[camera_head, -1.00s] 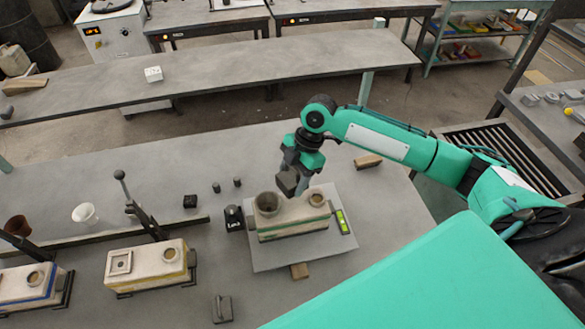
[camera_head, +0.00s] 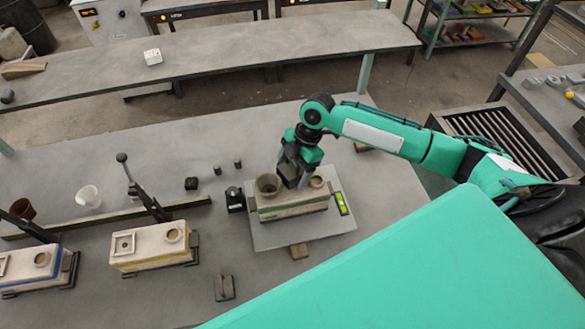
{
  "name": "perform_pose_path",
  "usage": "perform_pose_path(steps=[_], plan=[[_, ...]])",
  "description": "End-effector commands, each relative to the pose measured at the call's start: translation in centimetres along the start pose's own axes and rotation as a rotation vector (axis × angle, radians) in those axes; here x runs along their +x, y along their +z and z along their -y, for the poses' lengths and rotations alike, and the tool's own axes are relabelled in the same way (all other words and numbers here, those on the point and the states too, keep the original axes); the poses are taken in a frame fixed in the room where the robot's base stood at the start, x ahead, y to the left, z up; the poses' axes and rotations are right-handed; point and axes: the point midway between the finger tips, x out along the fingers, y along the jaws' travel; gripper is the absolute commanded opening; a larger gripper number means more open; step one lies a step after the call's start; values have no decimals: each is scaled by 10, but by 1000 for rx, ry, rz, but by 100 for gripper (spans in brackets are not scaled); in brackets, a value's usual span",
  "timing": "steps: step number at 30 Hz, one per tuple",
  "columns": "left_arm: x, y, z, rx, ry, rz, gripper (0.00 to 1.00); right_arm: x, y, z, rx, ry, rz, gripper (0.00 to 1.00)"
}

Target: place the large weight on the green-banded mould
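The green-banded mould (camera_head: 291,209) is a pale box on a light plate (camera_head: 325,223) on the bench, right of centre. A grey-brown cup (camera_head: 267,186) sits on its left end, and a round opening (camera_head: 317,182) shows on its right end. My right gripper (camera_head: 291,172) points down over the middle of the mould. It is shut on a dark grey block, seemingly the large weight (camera_head: 290,181), between cup and opening. The block is at or just above the mould's top; I cannot tell whether it touches. My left gripper is not in view.
A yellow-banded mould (camera_head: 152,251) and a blue-banded mould (camera_head: 32,270) stand to the left. A dark handled weight (camera_head: 224,288) lies in front. A black device (camera_head: 235,199) and a green level (camera_head: 341,204) flank the mould.

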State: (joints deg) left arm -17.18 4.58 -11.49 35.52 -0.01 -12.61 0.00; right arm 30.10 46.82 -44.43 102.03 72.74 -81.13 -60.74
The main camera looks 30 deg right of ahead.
Motion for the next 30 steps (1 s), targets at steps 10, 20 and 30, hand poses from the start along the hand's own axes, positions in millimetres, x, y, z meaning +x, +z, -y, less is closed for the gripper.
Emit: perform_pose_path(steps=[10, 20, 30], plan=[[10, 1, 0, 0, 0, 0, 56, -19, 1, -1, -2, 5, 1, 78], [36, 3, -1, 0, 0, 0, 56, -88, 1, -1, 0, 4, 1, 78], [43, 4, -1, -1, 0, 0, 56, -122, -1, 0, 0, 1, 0, 78]])
